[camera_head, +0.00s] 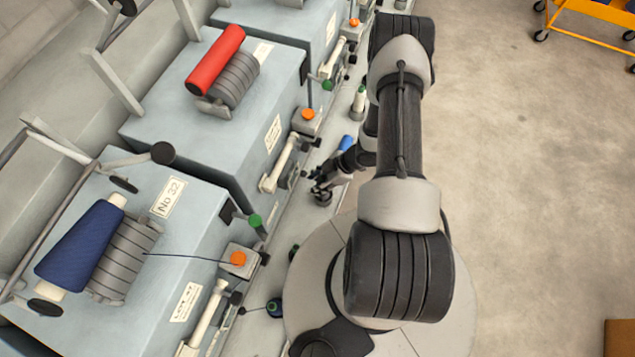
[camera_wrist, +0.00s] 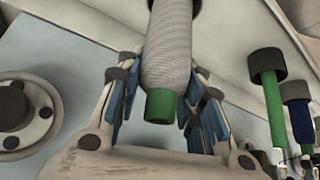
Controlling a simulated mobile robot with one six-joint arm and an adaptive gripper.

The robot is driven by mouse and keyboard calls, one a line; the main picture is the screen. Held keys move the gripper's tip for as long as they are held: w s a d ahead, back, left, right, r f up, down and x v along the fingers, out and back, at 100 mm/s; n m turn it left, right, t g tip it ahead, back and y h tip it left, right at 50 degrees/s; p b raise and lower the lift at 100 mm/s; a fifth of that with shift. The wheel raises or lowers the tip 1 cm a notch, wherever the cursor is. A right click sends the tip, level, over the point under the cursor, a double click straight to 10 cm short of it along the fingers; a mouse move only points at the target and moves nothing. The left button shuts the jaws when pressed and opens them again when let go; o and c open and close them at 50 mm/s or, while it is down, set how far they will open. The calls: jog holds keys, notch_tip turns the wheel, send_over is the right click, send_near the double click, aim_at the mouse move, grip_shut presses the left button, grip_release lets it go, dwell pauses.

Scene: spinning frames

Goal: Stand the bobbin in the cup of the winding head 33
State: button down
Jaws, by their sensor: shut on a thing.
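The bobbin (camera_wrist: 168,45) shows in the wrist view as pale grey wound yarn on a green tube, its green end towards the camera. My gripper (camera_wrist: 162,72) has its blue-padded fingers on both sides of the bobbin and is shut on it. The bobbin's far end meets a dark round part at the top edge; I cannot tell whether they touch. In the head view my gripper (camera_head: 321,190) is small and dark beside the machine row, and the held bobbin is not clear. The nearest winding head (camera_head: 185,245) is marked No 32. The middle winding head (camera_head: 180,130) carries a red package; its number is unreadable.
The wrist view shows a round grey fitting (camera_wrist: 22,114) at left and a green tube (camera_wrist: 273,110) with a dark cap at right, beside a blue one (camera_wrist: 300,118). An orange trolley (camera_head: 590,15) stands far right. The floor (camera_head: 530,180) right of my arm is clear.

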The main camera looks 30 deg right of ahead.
jog(key=shift+f+b, duration=0.35)
jog(key=c, duration=1.1)
grip_release()
jog(key=shift+r, duration=0.1)
